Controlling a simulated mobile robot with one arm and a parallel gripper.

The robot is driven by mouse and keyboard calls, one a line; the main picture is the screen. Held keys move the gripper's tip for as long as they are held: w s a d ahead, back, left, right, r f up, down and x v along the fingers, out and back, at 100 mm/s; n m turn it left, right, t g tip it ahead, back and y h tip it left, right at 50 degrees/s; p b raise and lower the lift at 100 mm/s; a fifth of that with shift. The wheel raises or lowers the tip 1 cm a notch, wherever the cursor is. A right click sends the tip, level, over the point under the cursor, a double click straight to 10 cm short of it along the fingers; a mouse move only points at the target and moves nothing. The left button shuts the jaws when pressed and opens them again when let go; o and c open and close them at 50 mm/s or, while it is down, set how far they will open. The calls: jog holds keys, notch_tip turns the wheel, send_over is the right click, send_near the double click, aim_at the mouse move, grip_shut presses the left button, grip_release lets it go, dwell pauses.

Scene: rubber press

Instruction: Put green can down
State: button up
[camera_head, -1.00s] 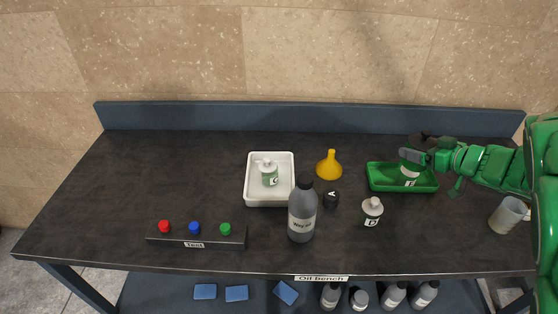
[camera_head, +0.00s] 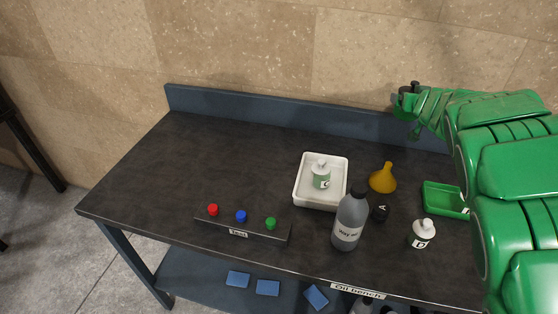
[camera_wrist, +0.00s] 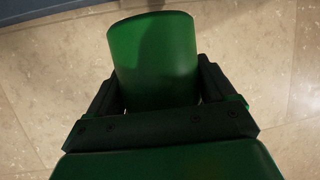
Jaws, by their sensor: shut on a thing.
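The green can (camera_wrist: 153,50) is a plain green cylinder in the wrist view. It sits between the two dark fingers of my gripper (camera_wrist: 157,95), which is shut on it. In the head view my gripper (camera_head: 407,92) is high at the right, in front of the wall above the bench's back edge. The can is small and mostly hidden there. The can appears clear of any surface.
The dark bench (camera_head: 150,170) is clear on its left. A white tray (camera_head: 344,190) holds a labelled can (camera_head: 321,178). Nearby are a yellow funnel (camera_head: 383,180), a grey bottle (camera_head: 348,225), a white-topped can (camera_head: 423,236), a button box (camera_head: 262,235) and a partly hidden green tray (camera_head: 437,198).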

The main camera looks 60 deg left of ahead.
jog(key=s+a+r+m+t+h, duration=0.3)
jog(key=s+a+m+t+h, duration=0.15)
jog(key=s+a, duration=1.55)
jog(key=s+f+m+h, duration=0.3)
jog(key=s+f, duration=0.1)
jog(key=s, duration=1)
jog(key=shift+t, duration=0.45)
jog(key=f, duration=1.7)
jog(key=shift+w+d+f, duration=0.15)
jog(key=shift+w+f, duration=0.15)
jog(key=shift+f, duration=0.1)
jog(key=o, duration=1.1)
jog(key=shift+c, duration=0.2)
